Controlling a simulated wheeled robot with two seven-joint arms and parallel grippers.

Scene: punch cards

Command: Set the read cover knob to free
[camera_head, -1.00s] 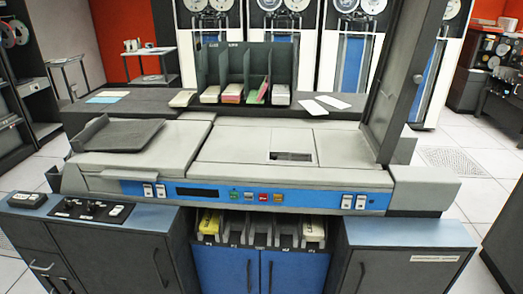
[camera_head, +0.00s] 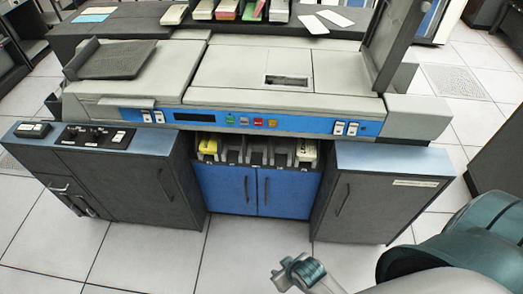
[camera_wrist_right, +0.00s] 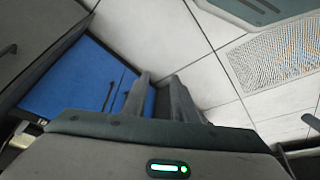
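The card machine (camera_head: 250,75) stands ahead, with a blue control strip (camera_head: 210,118) along its front. I cannot tell which part is the read cover knob. A small black panel (camera_head: 95,137) with dark knobs or switches lies on the left blue-topped cabinet, too small to read its settings. My right gripper (camera_head: 285,272) is low in front of the machine, over the floor, apart from it. In the right wrist view its two fingers (camera_wrist_right: 158,78) stand apart with nothing between them. My left gripper is not in view.
Blue cabinet doors (camera_head: 257,190) sit below the machine, under a row of bins (camera_head: 257,152). A dark upright panel (camera_head: 400,45) rises at the machine's right. White cards (camera_head: 328,20) and card trays lie behind. The tiled floor (camera_head: 160,255) in front is clear.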

